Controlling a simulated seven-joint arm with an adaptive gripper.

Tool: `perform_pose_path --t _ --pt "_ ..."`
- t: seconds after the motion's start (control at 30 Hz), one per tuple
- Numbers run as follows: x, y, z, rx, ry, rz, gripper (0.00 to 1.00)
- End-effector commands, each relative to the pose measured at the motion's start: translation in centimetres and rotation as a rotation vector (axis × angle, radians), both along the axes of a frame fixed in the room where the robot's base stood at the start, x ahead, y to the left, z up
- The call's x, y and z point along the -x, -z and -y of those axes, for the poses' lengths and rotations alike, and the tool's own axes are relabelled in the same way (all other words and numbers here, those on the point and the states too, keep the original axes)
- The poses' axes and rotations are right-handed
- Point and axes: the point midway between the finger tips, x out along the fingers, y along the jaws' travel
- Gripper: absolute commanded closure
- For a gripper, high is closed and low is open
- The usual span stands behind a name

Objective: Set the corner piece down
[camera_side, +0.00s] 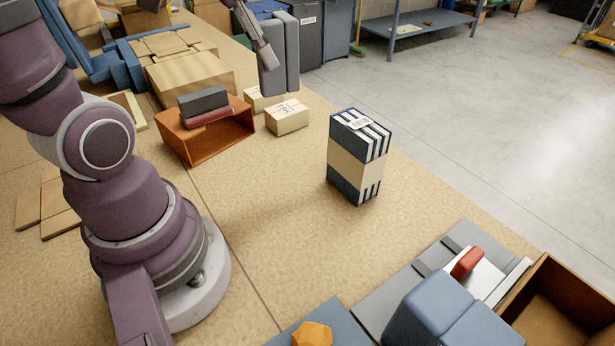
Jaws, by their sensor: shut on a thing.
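My gripper (267,60) is at the top centre of the view, reaching in from the upper edge. Its finger is against a grey upright piece (291,55), which looks like the corner piece. It has two tall, rounded grey faces side by side. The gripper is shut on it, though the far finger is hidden.
A blue-and-white striped box (357,158) stands upright on the tan table (290,210). Grey-blue blocks (440,315) and a brown open box (560,300) crowd the lower right. The table's middle is clear.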

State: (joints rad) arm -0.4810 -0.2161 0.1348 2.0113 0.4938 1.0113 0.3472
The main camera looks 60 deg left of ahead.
Motion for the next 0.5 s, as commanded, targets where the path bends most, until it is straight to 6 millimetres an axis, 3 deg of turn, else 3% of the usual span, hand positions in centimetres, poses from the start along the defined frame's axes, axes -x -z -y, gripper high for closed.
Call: perform_pose_path --t 0.03,0.27,0.5 --pt "0.0 -0.7 -0.1 -0.005 -0.001 0.003 0.94" --pt "-2.1 -0.4 3.6 -0.001 0.279 -0.003 0.94" --pt "-4.0 -0.1 9.3 0.002 0.676 -0.002 0.94"
